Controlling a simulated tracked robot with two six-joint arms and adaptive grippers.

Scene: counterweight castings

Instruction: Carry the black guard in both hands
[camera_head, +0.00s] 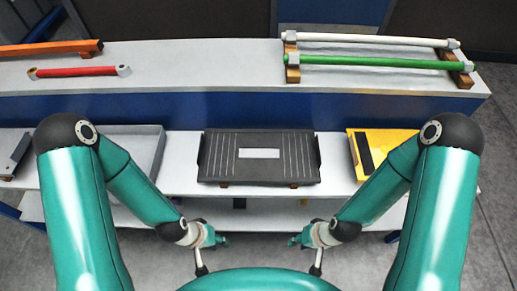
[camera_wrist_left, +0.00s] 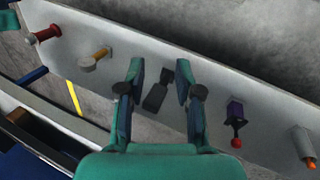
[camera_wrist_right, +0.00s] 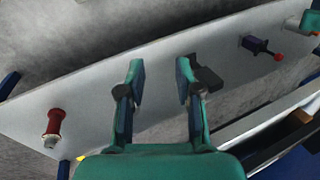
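The black guard (camera_head: 222,172) is a wide dark panel with pale lines and a light label. In the head view it lies on small brown supports on the middle shelf. My left gripper (camera_head: 222,240) is in front of and below its left side, apart from it. My right gripper (camera_head: 295,241) is likewise in front of its right side, apart from it. Both wrist views show spread fingers with nothing held, for the left gripper (camera_wrist_left: 160,70) and the right gripper (camera_wrist_right: 160,70). I cannot make out the guard in either wrist view.
A grey tray (camera_head: 152,140) is left of the guard and a yellow piece (camera_head: 362,137) right of it. White (camera_head: 370,39) and green (camera_head: 370,62) bars lie on the upper shelf. A low shelf (camera_wrist_left: 215,85) carries several small parts, including a red spool (camera_wrist_right: 54,122).

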